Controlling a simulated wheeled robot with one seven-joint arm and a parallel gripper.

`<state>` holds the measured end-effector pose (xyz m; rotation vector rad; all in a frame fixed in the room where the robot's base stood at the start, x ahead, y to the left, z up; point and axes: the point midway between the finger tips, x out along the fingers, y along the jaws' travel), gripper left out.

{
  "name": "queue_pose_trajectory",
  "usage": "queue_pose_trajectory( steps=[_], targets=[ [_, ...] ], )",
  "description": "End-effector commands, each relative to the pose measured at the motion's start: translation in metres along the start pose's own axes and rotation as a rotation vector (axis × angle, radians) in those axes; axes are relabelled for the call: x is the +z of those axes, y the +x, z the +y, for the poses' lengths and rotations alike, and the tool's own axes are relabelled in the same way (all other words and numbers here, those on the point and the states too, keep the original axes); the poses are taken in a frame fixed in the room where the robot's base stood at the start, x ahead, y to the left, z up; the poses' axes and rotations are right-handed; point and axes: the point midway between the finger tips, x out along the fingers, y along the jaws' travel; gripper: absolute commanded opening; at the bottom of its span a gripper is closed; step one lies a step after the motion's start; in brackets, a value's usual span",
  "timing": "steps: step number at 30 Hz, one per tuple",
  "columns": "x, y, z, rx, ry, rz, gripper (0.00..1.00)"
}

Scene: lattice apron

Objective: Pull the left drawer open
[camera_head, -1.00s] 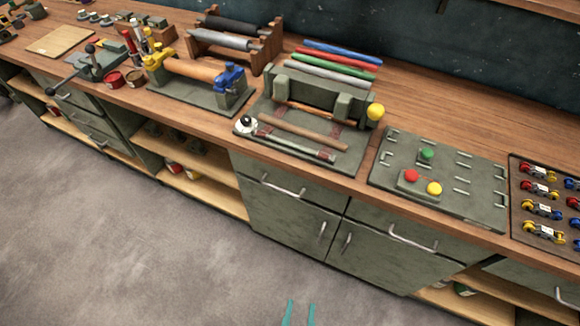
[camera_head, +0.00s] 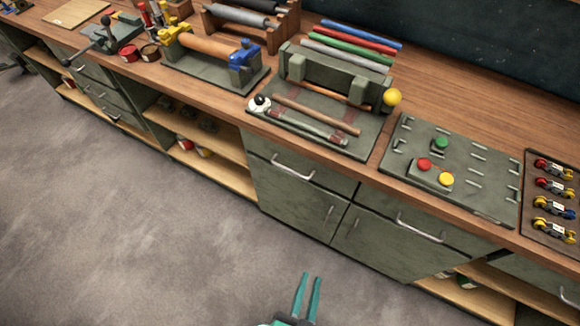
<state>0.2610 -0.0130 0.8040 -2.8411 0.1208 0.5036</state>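The workbench's middle cabinet has two green-grey drawers side by side under the wooden top. The left drawer (camera_head: 325,183) is closed, with a silver bar handle (camera_head: 292,168) on its front. The right drawer (camera_head: 440,241) is also closed, with its own bar handle (camera_head: 418,230). My gripper (camera_head: 309,279) shows at the bottom of the view as two teal fingers, slightly apart with nothing between them. It is over the floor in front of the cabinet, apart from the left drawer's handle.
Two cabinet doors (camera_head: 301,204) with small handles sit below the drawers. Open shelves (camera_head: 215,170) lie to the left, with further drawers (camera_head: 93,88) beyond. A button panel (camera_head: 455,172) and a roller fixture (camera_head: 335,80) stand on the bench. The grey floor (camera_head: 130,220) in front is clear.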

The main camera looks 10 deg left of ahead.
Motion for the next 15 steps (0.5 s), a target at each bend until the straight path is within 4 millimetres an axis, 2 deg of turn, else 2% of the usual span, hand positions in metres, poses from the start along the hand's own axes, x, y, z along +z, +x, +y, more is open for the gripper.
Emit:
queue_pose_trajectory(
  steps=[1,7,11,15],
  targets=[
    [0.01,0.019,0.005,0.01,0.077,-0.024,0.19],
    [0.051,0.081,0.012,0.021,0.403,-0.156,0.19],
    [0.066,0.121,0.007,0.002,0.607,-0.242,0.19],
    [0.071,0.162,-0.007,-0.046,0.813,-0.341,0.19]
  ],
)
